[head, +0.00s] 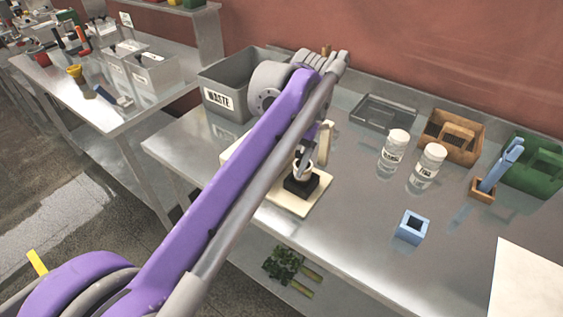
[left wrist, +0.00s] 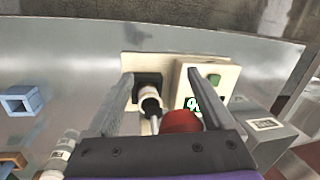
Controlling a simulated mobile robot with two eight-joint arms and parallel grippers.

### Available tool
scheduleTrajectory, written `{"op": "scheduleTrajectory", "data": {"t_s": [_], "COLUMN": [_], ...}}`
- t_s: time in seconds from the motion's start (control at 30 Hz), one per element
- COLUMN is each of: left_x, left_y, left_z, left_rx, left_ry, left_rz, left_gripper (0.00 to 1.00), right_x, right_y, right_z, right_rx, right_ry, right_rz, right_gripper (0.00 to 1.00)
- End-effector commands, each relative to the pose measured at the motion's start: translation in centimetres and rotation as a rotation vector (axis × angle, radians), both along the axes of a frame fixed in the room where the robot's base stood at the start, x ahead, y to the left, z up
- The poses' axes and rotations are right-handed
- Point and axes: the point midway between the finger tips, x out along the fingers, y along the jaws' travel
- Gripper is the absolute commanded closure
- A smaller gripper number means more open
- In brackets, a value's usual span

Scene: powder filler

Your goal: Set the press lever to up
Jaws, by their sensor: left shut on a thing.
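The press (head: 314,196) stands at the front edge of the metal table, on a cream base with a black block. My purple left arm hides much of it in the head view. In the left wrist view the press (left wrist: 150,100) shows a black block and a white and dark cylinder between my fingers. A red knob (left wrist: 181,121), apparently the end of the press lever, sits close to the palm of my left gripper (left wrist: 161,78). The lever's angle cannot be told. My right gripper is not in view.
Beside the press is a cream control box (left wrist: 216,80) with a green button and green display. A grey waste bin (head: 228,95) stands behind left. White jars (head: 395,150), a blue square holder (head: 411,227) and a wooden caddy (head: 462,130) stand right, with clear table between.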

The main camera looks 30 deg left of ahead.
Motion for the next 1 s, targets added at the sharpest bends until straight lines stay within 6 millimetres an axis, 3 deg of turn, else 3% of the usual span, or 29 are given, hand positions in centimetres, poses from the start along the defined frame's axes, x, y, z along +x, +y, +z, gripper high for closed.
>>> {"op": "scheduleTrajectory", "data": {"t_s": [1.0], "left_x": [2.8], "left_y": [-1.8], "left_z": [6.7], "left_rx": [-0.004], "left_ry": [-0.003], "left_rz": [-0.003], "left_gripper": [0.24], "right_x": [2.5], "right_y": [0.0], "right_z": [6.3], "right_rx": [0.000], "right_ry": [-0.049], "right_rz": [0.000], "right_gripper": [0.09]}}
